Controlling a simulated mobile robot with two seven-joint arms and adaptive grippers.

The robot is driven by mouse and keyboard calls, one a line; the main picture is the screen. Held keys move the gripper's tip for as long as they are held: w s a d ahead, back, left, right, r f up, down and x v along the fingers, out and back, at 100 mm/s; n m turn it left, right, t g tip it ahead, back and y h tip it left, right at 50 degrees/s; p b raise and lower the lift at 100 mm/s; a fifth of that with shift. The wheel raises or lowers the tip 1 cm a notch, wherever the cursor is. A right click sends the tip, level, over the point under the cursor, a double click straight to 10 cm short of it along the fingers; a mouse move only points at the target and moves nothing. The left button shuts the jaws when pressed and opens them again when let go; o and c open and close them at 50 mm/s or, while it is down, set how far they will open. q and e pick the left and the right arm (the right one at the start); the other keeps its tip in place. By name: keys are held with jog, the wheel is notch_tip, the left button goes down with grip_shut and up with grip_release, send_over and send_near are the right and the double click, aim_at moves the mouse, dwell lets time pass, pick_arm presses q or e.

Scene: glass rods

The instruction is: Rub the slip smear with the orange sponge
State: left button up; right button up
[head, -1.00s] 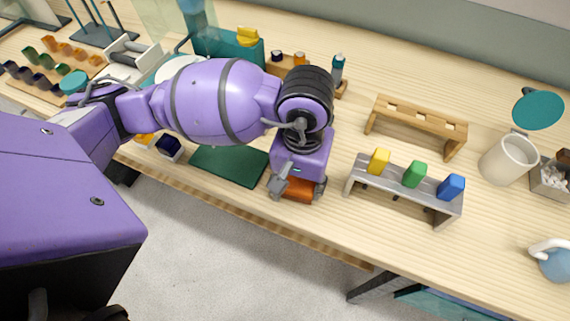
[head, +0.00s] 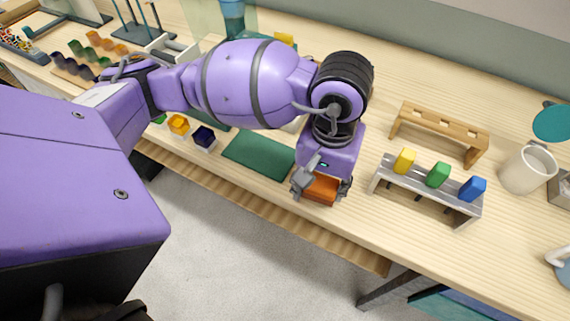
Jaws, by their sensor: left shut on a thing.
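My left gripper (head: 321,188) points down near the front edge of the bench. It is shut on the orange sponge (head: 323,191), which shows between its fingers low over the wood. I cannot tell whether the sponge touches the bench top. I do not see the slip smear; my left arm and gripper hide part of the bench. My right gripper is not in view.
A dark green mat (head: 259,157) lies left of the gripper. A grey rack (head: 430,194) with yellow, green and blue pieces stands close to its right. A wooden rack (head: 440,129) and a pale cup (head: 527,169) are behind and right.

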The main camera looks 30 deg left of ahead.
pick_arm(q)
jog(key=shift+r+p, duration=0.55)
jog(key=shift+r, duration=1.25)
